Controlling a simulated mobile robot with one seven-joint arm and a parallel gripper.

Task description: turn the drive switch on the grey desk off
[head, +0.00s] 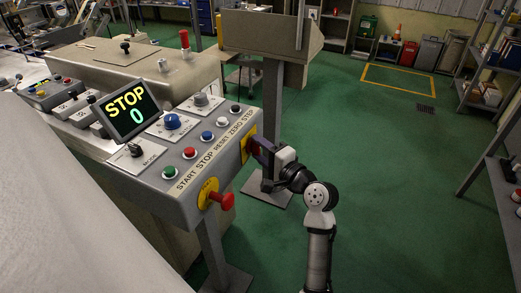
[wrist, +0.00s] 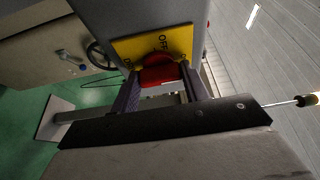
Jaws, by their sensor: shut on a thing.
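The drive switch is a red handle (wrist: 160,72) on a yellow plate (wrist: 128,48) marked OFF, with a second, partly hidden label at the left. The plate (head: 245,138) is on the right end face of the grey desk (head: 150,192). My gripper (wrist: 159,78) has one finger on each side of the red handle and is shut on it. In the head view my gripper (head: 257,148) reaches the plate from the right and covers most of the handle. I cannot tell exactly which way the handle points.
A box on a post (head: 270,30) stands behind my gripper. Green floor (head: 390,180) is clear to the right.

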